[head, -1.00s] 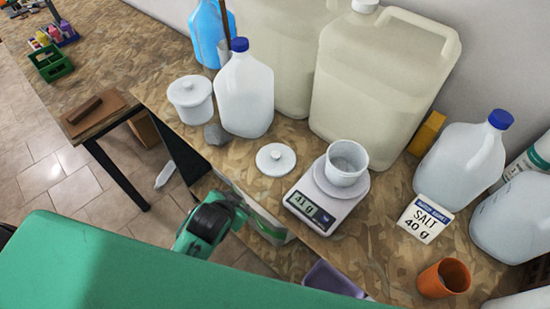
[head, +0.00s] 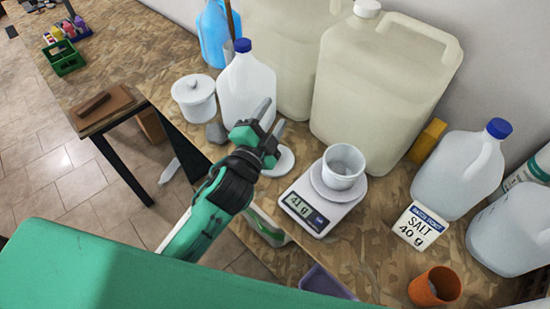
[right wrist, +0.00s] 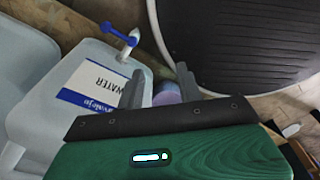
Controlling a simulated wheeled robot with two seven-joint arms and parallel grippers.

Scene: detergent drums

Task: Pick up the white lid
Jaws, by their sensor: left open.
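The loose white lid (head: 284,161) lies flat on the bench, left of the scale. My left gripper (head: 272,117) is open and empty and reaches over it; the gripper hides part of the lid, including its knob. I cannot tell whether the fingers touch it. My right gripper (right wrist: 160,88) shows in the right wrist view with its fingers apart and nothing held between them. The right gripper is not visible in the head view.
A scale (head: 310,213) reading 41 g holds a white cup (head: 343,166). A lidded white pot (head: 194,100), a grey stone (head: 216,133) and a blue-capped jug (head: 247,87) stand close by. Large canisters (head: 375,100) line the wall.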

